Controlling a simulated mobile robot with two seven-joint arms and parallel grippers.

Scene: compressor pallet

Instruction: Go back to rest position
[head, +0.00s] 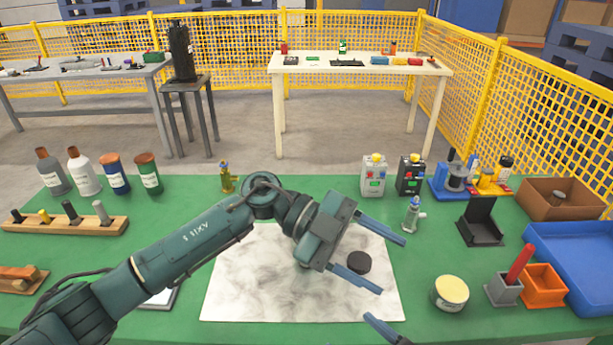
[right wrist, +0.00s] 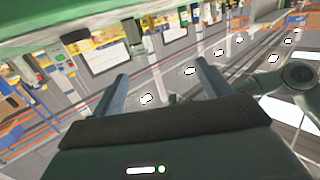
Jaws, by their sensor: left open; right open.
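My left gripper (head: 392,267) reaches in from the left over the grey-white mat (head: 235,290), its two blue fingers spread and pointing right. A black round puck (head: 359,262) lies on the mat and shows between the fingers in the head view; the fingers do not close on it. My right gripper shows in the right wrist view (right wrist: 163,82) with its fingers apart and nothing between them. In the head view, a blue fingertip at the bottom edge looks like part of it; the rest is out of frame. The right wrist view is strongly tilted, looking across the hall.
The green table (head: 300,190) holds several bottles (head: 85,172) and a wooden peg block (head: 65,225) at left. At right stand two button boxes (head: 374,176), a black stand (head: 482,222), a round tin (head: 450,293), an orange bin (head: 543,286) and a blue tray (head: 575,262).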

